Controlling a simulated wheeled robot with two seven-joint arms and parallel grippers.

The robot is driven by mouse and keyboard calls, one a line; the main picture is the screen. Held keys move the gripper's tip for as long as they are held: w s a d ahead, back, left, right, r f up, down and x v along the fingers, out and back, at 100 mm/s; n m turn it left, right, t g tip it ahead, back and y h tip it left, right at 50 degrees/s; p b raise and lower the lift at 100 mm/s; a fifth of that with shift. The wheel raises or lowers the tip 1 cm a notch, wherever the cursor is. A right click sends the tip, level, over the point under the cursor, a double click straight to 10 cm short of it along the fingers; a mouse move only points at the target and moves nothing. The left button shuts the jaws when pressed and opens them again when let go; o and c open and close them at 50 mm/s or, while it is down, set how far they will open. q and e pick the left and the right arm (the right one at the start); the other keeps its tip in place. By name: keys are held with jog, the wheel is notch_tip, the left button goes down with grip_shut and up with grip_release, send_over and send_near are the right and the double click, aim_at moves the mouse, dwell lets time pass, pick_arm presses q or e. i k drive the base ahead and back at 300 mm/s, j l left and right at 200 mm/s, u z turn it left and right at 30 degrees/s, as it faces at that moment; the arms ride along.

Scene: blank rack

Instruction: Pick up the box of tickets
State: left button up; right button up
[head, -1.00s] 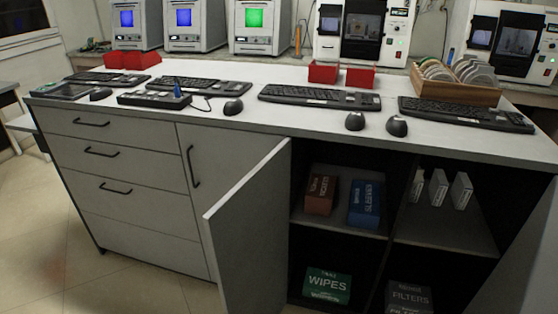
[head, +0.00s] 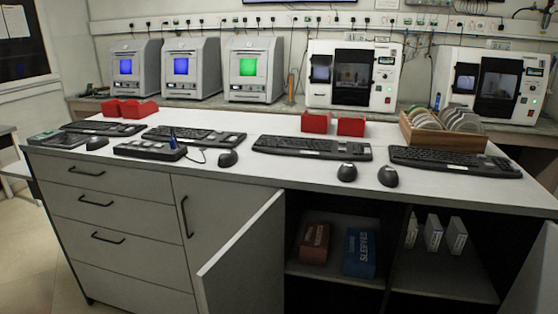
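A brown-red box (head: 314,243) lies on the upper shelf of the open cabinet, in the left compartment. Its label is too small to read surely, so I cannot confirm that it is the box of tickets. A blue box (head: 361,252), with a label that seems to read "SLEEVES", is just to its right. Neither of my grippers shows in the head view.
The open cabinet door (head: 243,262) stands out left of the boxes. White upright boxes (head: 433,232) are in the right compartment. The countertop (head: 255,178) above holds keyboards (head: 312,148), mice, red bins (head: 317,122) and a wooden disc rack (head: 443,136).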

aim_at(314, 245)
jog(key=i+j+z, duration=0.3)
jog(key=j+z, duration=0.2)
jog(key=j, duration=0.35)
jog(key=i+j+z, duration=0.15)
jog(key=j+z, duration=0.3)
jog(key=j, duration=0.4)
jog(key=j+z, duration=0.5)
jog(key=j, duration=0.4)
jog(key=l+u, duration=0.15)
jog(key=l, duration=0.25)
jog(key=k+l+u, duration=0.1)
jog(key=l, duration=0.3)
jog(key=k+l+u, duration=0.15)
jog(key=l, duration=0.25)
jog(key=l+u, duration=0.1)
jog(key=l, duration=0.25)
